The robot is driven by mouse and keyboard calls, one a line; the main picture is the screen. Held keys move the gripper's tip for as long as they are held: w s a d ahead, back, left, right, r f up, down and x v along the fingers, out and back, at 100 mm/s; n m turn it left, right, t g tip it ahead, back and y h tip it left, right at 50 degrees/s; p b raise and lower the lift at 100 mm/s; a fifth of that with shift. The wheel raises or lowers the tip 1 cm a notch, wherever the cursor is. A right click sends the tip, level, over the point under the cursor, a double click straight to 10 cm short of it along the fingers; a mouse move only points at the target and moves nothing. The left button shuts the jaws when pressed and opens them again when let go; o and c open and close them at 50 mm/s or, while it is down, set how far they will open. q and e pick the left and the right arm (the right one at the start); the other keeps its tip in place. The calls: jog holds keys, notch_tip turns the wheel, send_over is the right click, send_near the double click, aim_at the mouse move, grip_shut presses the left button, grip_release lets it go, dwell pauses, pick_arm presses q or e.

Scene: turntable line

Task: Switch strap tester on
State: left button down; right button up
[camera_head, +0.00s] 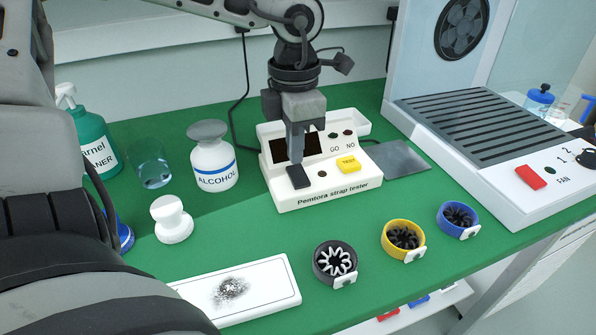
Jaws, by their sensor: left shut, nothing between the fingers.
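The strap tester (330,193) is a white box labelled "Pemtora strap tester" on the green bench. It has a dark display (282,149), GO and NO lamps, a yellow TEST button (348,163) and a black rocker switch (298,178) at its front left. My left gripper (295,157) is shut and empty, pointing down over the tester. Its fingertips are right at the rocker switch's upper end; I cannot tell whether they touch it. The gripper covers part of the display. My right gripper is not in view.
An alcohol bottle (214,166), a glass (151,168), a green cleaner bottle (93,143) and a white knob-shaped piece (172,220) stand left. Black (335,262), yellow (403,240) and blue (457,220) straps lie in front. A fan unit (510,150) stands right; a grey mat (398,158) lies between.

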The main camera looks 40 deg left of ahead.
aim_at(295, 169)
pick_arm(q)
jog(key=shift+f+b, duration=1)
jog(key=shift+b, duration=0.05)
dwell(0.9)
jog(key=shift+r, duration=0.2)
jog(key=shift+r+p, duration=2.05)
jog(key=shift+r, duration=1.35)
